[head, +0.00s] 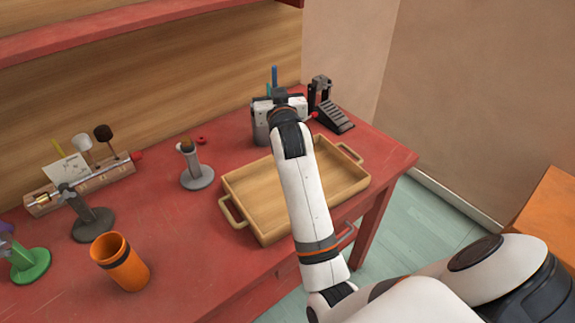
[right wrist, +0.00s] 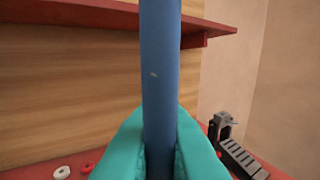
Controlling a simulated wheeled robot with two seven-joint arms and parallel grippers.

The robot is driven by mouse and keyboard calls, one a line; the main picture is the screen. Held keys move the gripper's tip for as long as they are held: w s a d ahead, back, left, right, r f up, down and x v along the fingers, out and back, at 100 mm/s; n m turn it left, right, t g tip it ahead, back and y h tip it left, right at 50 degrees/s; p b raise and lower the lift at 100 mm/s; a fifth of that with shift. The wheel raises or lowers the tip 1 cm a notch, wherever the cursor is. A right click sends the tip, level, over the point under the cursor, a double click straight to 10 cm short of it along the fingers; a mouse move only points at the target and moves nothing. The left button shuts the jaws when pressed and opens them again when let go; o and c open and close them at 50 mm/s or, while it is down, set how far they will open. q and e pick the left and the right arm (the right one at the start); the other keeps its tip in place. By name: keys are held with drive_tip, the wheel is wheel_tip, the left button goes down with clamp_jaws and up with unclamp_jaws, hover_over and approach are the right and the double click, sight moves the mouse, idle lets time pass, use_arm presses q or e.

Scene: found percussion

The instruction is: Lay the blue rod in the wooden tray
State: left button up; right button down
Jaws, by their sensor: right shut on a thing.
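The blue rod (right wrist: 160,65) stands upright between the teal fingers of my right gripper (right wrist: 160,145) in the right wrist view. The gripper is shut on it. In the head view the rod's top (head: 274,74) shows just behind my right wrist, near the back of the table. The rod's lower end is hidden, so I cannot tell whether it touches anything. The wooden tray (head: 254,222) lies on the red table in front of the gripper, with a handle at each end. My right forearm crosses over it, and its visible floor is empty. My left gripper is out of view.
A black pedal (head: 333,119) stands right of my gripper; it also shows in the right wrist view (right wrist: 240,158). A grey stand (head: 197,178) is left of the tray. An orange cup (head: 121,262), another stand (head: 93,223) and a rack of beaters (head: 85,186) are further left.

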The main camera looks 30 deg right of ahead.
wheel_tip(320, 180, down, 16)
drive_tip(key=shift+f, duration=0.25)
drive_tip(key=shift+f, duration=0.1)
drive_tip(key=c, duration=1.5)
unclamp_jaws()
